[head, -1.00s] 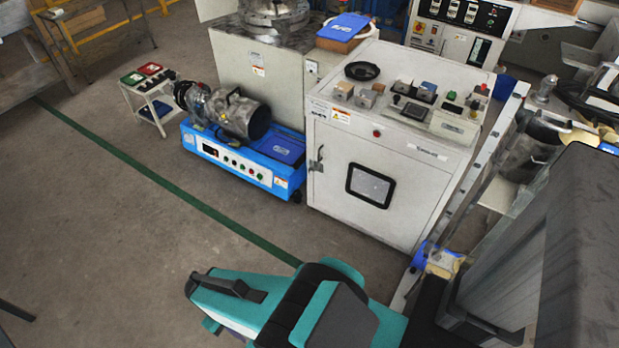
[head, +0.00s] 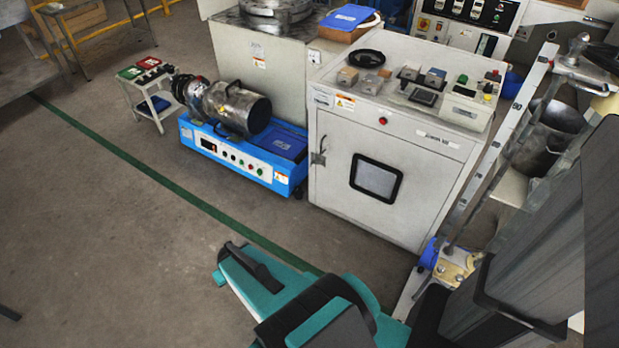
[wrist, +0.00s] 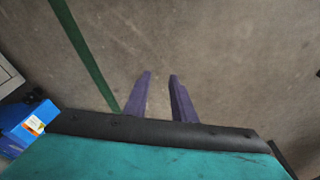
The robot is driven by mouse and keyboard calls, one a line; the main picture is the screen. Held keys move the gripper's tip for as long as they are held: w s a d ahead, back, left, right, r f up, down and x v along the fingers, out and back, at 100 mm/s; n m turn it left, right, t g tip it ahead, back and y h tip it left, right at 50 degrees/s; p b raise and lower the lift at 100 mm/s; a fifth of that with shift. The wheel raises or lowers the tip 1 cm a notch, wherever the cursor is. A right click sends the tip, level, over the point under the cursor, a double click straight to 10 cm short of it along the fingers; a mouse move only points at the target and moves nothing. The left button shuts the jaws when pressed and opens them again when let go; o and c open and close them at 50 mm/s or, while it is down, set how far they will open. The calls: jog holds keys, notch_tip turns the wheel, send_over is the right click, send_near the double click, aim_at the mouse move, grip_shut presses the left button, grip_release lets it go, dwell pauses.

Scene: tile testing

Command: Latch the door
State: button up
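The door (head: 380,205) is the light grey front panel of a test cabinet, with a dark-framed window (head: 375,178). It looks flush with the cabinet front; a small gap cannot be ruled out. A small metal latch handle (head: 318,152) sits at its upper left edge; its exact position is too small to tell. My gripper (wrist: 160,75) shows in the wrist view as two purple fingers, apart and empty over bare floor. It is away from the door and latch. In the head view only my teal arm shows, low in front of the cabinet; the fingers are hidden.
A blue cart (head: 240,165) with a metal cylinder (head: 237,108) stands just left of the cabinet. A small white stand (head: 155,108) is further left. A metal upright (head: 500,150) stands at the cabinet's right. The floor (head: 130,240) at front left is clear, crossed by a green line.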

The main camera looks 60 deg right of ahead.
jog(key=w+d+m+t+h+b, duration=0.25)
jog(key=d+b, duration=0.25)
jog(key=d, duration=0.7)
jog(key=w+d+m+t+h+b, duration=0.25)
jog(key=d+h+b, duration=0.2)
jog(key=d, duration=0.75)
jog(key=s+d+r+m+h+b, duration=0.1)
jog(key=s+d+r+h+b, duration=0.3)
jog(key=d, duration=0.5)
jog(key=s+d+r+m+t+h+b, duration=0.1)
jog(key=s+d+r+m+h+b, duration=0.1)
jog(key=s+d+r+h+b, duration=0.2)
jog(key=s+d, duration=0.3)
jog(key=d, duration=0.2)
jog(key=shift+r+t, duration=0.3)
jog(key=shift+r, duration=0.05)
jog(key=shift+w+d+f+b, duration=0.15)
jog(key=shift+d+b, duration=0.1)
jog(key=shift+b, duration=0.05)
